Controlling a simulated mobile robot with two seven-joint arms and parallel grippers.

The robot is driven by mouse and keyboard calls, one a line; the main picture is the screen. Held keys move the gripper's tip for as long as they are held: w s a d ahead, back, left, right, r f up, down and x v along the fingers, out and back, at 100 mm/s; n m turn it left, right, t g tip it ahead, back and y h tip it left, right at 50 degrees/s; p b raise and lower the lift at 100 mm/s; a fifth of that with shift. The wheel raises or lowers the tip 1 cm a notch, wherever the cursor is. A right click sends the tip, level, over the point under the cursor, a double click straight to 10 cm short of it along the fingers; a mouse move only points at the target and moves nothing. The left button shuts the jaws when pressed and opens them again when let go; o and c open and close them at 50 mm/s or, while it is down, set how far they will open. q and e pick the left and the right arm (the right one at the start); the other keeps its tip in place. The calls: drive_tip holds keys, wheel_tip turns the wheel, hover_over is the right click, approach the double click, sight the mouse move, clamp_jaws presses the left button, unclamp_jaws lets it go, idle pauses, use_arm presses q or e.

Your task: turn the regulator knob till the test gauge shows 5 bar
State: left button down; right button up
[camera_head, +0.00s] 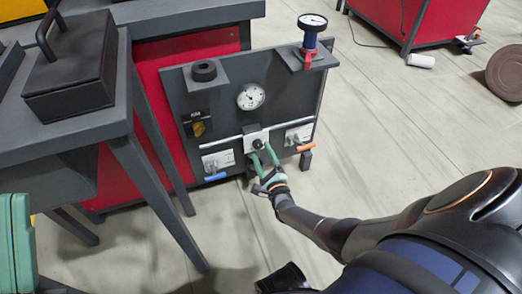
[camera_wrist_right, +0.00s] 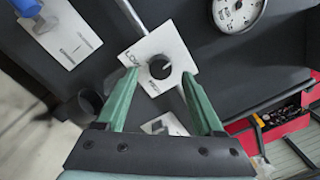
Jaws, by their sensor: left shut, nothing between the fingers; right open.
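The regulator knob (camera_head: 259,144) is a dark round knob on a white plate, low in the middle of the grey panel. In the right wrist view the knob (camera_wrist_right: 160,67) shows between two green fingers. My right gripper (camera_head: 260,152) is open at the knob, one finger on each side; contact cannot be told. A white dial gauge (camera_head: 251,96) is set in the panel above the knob. Another white dial gauge (camera_head: 312,20) stands on a blue body on the right shelf. Which one is the test gauge is not clear, and their readings are too small to read.
White plates with a blue lever (camera_head: 216,177) and an orange lever (camera_head: 306,147) flank the knob. A black ring (camera_head: 204,70) sits on the left shelf. A dark table (camera_head: 95,122) stands close on the left.

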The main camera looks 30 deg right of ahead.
drive_tip(key=p+v, duration=0.2)
drive_tip(key=v, duration=0.8)
drive_tip(key=shift+s+p, duration=0.2)
drive_tip(key=shift+p, duration=0.15)
drive_tip(key=shift+a, duration=0.1)
